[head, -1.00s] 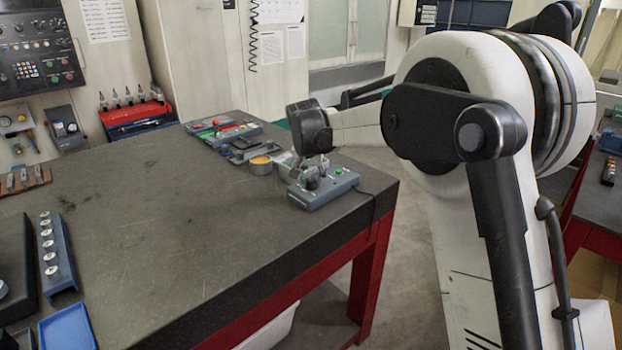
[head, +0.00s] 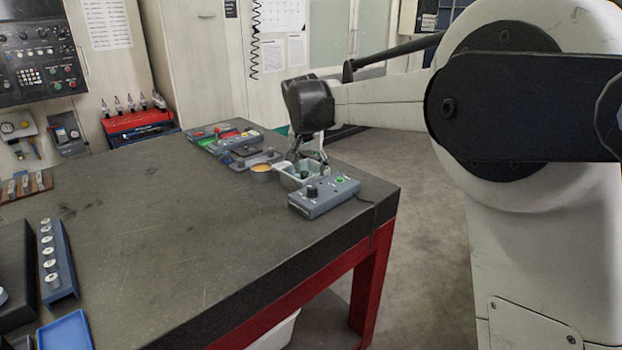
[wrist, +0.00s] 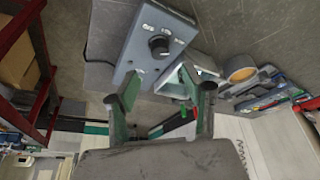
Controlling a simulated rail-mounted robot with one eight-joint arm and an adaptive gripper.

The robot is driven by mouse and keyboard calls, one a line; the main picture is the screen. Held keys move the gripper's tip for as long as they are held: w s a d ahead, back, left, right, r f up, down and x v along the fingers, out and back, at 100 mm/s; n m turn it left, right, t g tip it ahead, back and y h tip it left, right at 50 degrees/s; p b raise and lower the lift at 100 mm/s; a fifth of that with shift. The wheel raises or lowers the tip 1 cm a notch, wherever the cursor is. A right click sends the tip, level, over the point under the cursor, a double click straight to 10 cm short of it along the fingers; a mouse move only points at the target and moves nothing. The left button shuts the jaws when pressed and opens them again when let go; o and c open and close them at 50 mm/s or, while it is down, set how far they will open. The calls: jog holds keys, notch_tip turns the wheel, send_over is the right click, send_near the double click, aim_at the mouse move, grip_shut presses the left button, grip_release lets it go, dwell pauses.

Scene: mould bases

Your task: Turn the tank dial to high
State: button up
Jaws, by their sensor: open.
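The tank dial is a black knob (head: 312,191) on a grey-blue control box (head: 330,202) near the table's right corner. In the wrist view the knob (wrist: 158,46) sits on the box face (wrist: 143,32), with small white marks around it too blurred to read. I cannot tell its setting. My gripper (head: 310,158) is open, behind the box and above a small pale grey tank (head: 291,181). In the wrist view its two fingers (wrist: 168,92) are spread, with nothing held between them. The knob lies apart from the fingertips.
A round tin with orange contents (head: 262,174) stands left of the tank. Trays with coloured items (head: 222,137) lie farther back. A blue rack of pale round pieces (head: 57,262) is at far left. The table's middle (head: 160,215) is clear. A dark cable leaves the box's right side.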

jog(key=shift+v, duration=1.6)
jog(key=s+d+r+t, duration=0.1)
jog(key=s+d+r, duration=0.1)
jog(key=s+d, duration=0.7)
jog(key=s+d+r, duration=0.2)
jog(key=s+d, duration=0.5)
jog(key=s, duration=0.3)
jog(key=s+d+f, duration=0.2)
jog(key=s+f, duration=0.1)
jog(key=s, duration=0.4)
jog(key=s+d+f+n+t, duration=0.1)
jog(key=s+d+f, duration=0.2)
jog(key=s, duration=0.4)
jog(key=s+d+f, duration=0.3)
jog(key=s+f, duration=0.1)
jog(key=s, duration=0.3)
jog(key=shift+s+t+y, duration=0.3)
jog(key=shift+t, duration=0.1)
